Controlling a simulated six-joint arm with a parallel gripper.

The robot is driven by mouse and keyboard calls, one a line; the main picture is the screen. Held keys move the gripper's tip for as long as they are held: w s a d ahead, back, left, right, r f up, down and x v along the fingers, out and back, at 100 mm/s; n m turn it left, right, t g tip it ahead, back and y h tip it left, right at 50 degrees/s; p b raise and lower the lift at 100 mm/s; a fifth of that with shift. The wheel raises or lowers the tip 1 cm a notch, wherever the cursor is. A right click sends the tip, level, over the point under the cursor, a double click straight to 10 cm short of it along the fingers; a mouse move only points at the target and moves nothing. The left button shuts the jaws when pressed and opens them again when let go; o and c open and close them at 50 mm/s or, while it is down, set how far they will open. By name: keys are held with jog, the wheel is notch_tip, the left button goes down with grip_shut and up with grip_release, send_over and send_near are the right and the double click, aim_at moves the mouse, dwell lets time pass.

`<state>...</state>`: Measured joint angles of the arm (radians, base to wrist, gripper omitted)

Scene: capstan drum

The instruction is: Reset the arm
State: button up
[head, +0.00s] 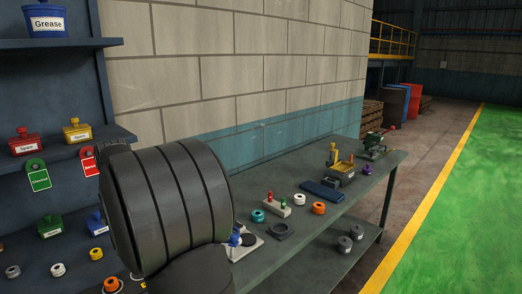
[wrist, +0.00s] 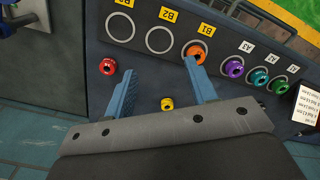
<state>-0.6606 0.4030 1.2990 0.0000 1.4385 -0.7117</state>
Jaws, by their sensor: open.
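My gripper (wrist: 159,64) shows in the wrist view with its two blue fingers spread apart and nothing between them. It faces a dark panel with labelled round places. An orange ring (wrist: 196,51) sits at place B1, close to the tip of the right finger. The circles at B2 (wrist: 159,40) and B3 (wrist: 120,26) look empty. A red ring (wrist: 108,66) is left of the left finger, and a yellow ring (wrist: 167,103) lies nearer my palm, between the fingers in the picture. My gripper is not recognisable in the head view.
Purple (wrist: 232,67), teal (wrist: 260,77) and green rings (wrist: 281,84) sit to the right. In the head view, a workbench (head: 335,215) bears small parts and rings, and a shelf (head: 60,43) stands left. A large dark banded cylinder hides part of both. Green floor (head: 460,230) is clear.

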jog(key=w+a, duration=0.1)
jog(key=a, duration=0.4)
send_over(84, 280)
jog(key=f, duration=0.7)
jog(key=shift+w+d+f, duration=0.15)
jog(key=shift+w+f, duration=0.05)
jog(key=shift+f, duration=0.05)
notch_tip(84, 280, down, 2)
jog(key=shift+s+f, duration=0.1)
jog(key=shift+f, duration=0.8)
jog(key=shift+o, duration=0.2)
